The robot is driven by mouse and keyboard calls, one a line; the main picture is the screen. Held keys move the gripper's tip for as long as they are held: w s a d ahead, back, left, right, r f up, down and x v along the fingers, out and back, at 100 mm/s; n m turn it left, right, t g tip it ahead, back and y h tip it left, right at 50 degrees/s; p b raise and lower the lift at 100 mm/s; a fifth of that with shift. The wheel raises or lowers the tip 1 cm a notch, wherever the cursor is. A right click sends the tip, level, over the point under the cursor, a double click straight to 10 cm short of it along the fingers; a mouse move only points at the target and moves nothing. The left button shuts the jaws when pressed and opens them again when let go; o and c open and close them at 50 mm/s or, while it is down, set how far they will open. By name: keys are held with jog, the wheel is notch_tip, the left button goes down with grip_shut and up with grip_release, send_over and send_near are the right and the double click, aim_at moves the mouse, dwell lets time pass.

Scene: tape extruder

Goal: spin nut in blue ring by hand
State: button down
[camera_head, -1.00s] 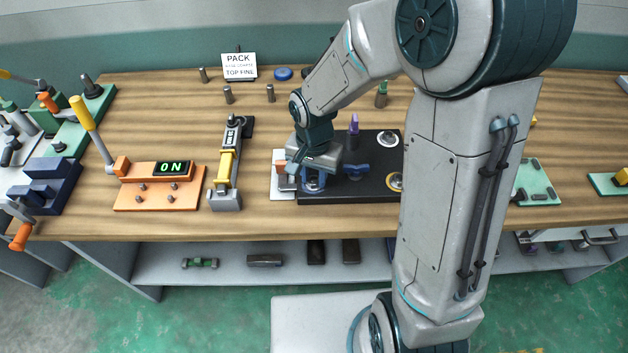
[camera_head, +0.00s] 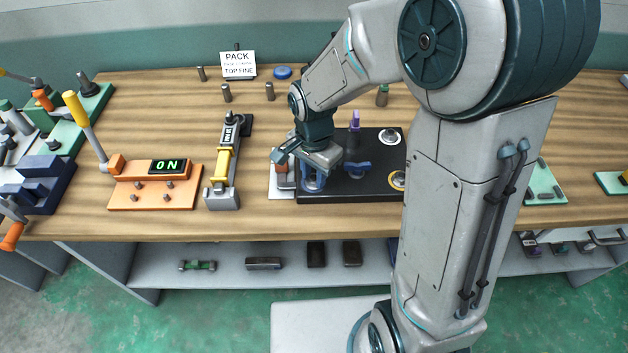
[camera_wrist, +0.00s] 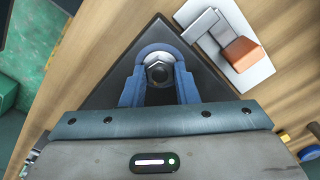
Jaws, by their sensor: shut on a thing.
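The hex nut (camera_wrist: 158,73) is silver and sits inside the blue ring (camera_wrist: 157,50), which arches around it in the wrist view. In the head view the blue ring (camera_head: 313,184) stands at the left end of a black base (camera_head: 340,197), and the nut is hidden there. My gripper (camera_head: 310,168) is directly over the ring, pointing down. It is shut on the nut, inside the ring; the fingertip contact itself is hard to make out in the wrist view (camera_wrist: 158,88).
A grey plate with an orange block (camera_wrist: 242,50) lies close beside the base. On the base stand a blue knob (camera_head: 357,168), a purple-topped post (camera_head: 355,121) and round silver fittings (camera_head: 389,136).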

aim_at(314, 178)
jog(key=shift+m, duration=0.9)
jog(key=shift+f+m+b, duration=0.1)
jog(key=shift+m+b, duration=0.5)
jog(key=c, duration=1.5)
grip_release()
jog(key=shift+m, duration=0.4)
jog(key=shift+c, duration=0.2)
jog(key=o, duration=0.5)
jog(key=shift+r, duration=0.2)
jog(key=shift+r+p, duration=2.95)
jog(key=shift+r, duration=1)
